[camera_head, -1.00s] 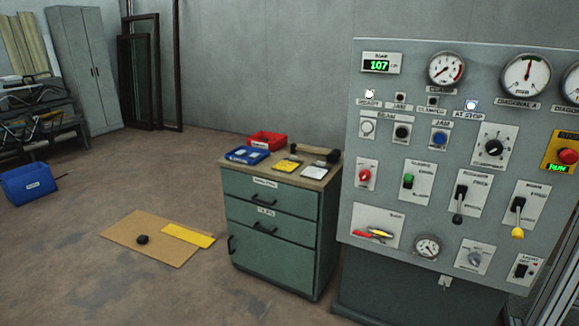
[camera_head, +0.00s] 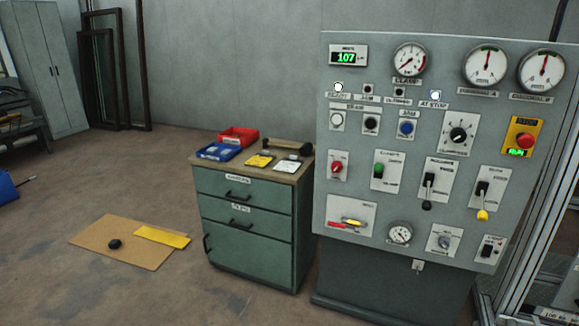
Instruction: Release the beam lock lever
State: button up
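The grey control panel (camera_head: 436,110) stands at the right on a dark pedestal. I cannot tell from the labels which one is the beam lock lever. My gripper is not in this view.
A green drawer cabinet (camera_head: 247,225) stands left of the panel, with a red bin (camera_head: 238,137) and a blue bin (camera_head: 218,151) on top. A cardboard sheet (camera_head: 104,236) lies on the floor. A metal frame (camera_head: 530,220) stands at the right. Floor at the front left is clear.

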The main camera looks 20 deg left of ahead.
aim_at(482, 215)
jog(key=i+l+z, duration=0.1)
jog(key=i+l, duration=0.3)
jog(key=i+l+z, duration=0.15)
jog(key=i+l, duration=0.2)
jog(key=i, duration=0.15)
jog(key=i+l+z, duration=0.1)
jog(key=i+l, duration=0.2)
jog(key=i, duration=0.2)
jog(key=i+l+z, duration=0.1)
jog(key=i+l, duration=0.15)
jog(key=i, duration=0.25)
